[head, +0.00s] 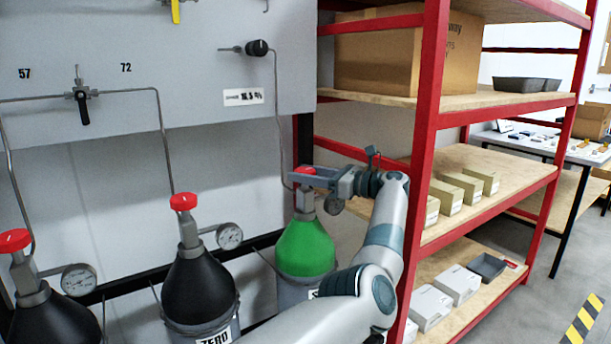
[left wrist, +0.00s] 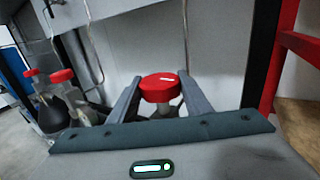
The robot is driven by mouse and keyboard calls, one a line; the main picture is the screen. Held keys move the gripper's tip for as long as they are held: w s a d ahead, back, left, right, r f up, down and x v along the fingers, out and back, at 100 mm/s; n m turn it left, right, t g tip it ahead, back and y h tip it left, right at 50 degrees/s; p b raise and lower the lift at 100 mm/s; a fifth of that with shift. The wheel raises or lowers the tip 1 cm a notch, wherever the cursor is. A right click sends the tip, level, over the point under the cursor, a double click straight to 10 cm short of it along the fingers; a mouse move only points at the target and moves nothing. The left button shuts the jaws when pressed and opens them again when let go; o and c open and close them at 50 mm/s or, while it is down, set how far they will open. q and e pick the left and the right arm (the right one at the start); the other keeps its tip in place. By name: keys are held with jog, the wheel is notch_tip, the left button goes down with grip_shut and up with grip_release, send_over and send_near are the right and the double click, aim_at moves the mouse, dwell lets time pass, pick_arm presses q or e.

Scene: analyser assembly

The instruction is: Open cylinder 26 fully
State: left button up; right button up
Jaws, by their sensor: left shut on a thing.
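A green-shouldered cylinder (head: 306,248) stands upright at the right end of the row against the grey panel. Its red valve knob (head: 304,172) is mostly covered by my left gripper (head: 306,178) in the head view. The left gripper is shut on this knob. No number 26 is readable on the cylinder; its lower label is mostly hidden by my arm. My right gripper is not in view.
Two black cylinders with red knobs, one labelled ZERO (head: 200,285) and one farther left (head: 50,315), stand left of it. A gauge (head: 334,204) sits beside the green cylinder's valve. A red-framed shelf (head: 428,120) with boxes stands close on the right.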

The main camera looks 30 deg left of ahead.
pick_arm(q)
jog(key=o, duration=1.1)
jog(key=shift+r, duration=0.1)
jog(key=shift+c, duration=0.2)
jog(key=shift+d, duration=0.1)
jog(key=shift+w+d, duration=0.15)
jog(key=shift+d, duration=0.45)
jog(key=w+d, duration=0.1)
jog(key=d, duration=0.9)
jog(key=shift+d+b, duration=0.2)
jog(key=shift+b, duration=0.25)
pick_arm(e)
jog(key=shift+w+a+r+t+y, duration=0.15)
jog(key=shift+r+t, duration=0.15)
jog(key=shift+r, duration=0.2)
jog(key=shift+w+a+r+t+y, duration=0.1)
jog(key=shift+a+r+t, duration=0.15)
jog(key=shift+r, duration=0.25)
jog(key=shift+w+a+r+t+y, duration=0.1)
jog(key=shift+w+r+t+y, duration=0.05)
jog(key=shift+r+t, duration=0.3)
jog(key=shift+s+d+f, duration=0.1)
